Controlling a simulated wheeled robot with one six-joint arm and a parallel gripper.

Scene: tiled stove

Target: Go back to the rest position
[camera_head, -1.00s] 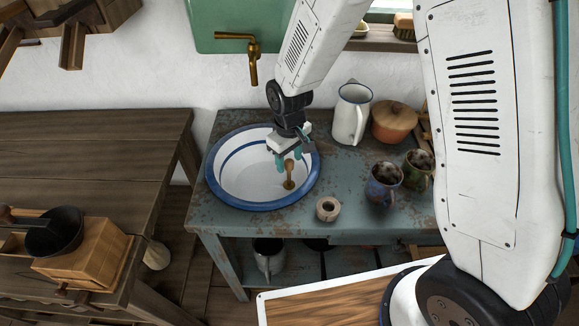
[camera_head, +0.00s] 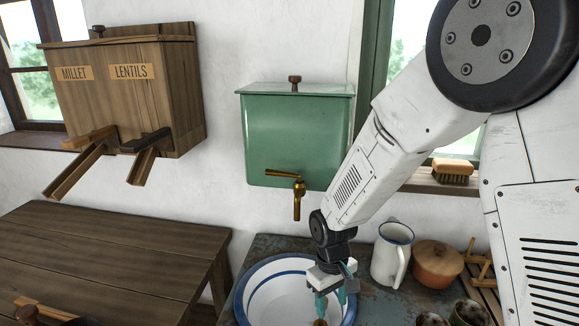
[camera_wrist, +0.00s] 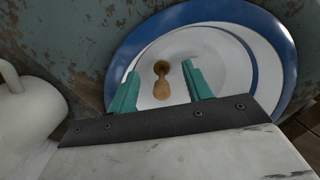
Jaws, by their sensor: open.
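My gripper (camera_head: 331,300) points down over the white basin with a blue rim (camera_head: 243,296). Its teal fingers are spread apart, and they also show in the wrist view (camera_wrist: 160,88). A small brown wooden piece, like a stopper (camera_wrist: 161,89), is in the basin, seen between the fingers in the wrist view. Whether a finger touches it I cannot tell. In the head view only its top (camera_head: 320,322) shows at the bottom edge.
A green water tank (camera_head: 290,140) with a brass tap (camera_head: 299,200) hangs behind the basin. A white jug (camera_head: 390,255) and an orange lidded pot (camera_head: 437,265) stand right of it. A wooden grain box (camera_head: 125,95) is on the left wall above a wooden table (camera_head: 110,255).

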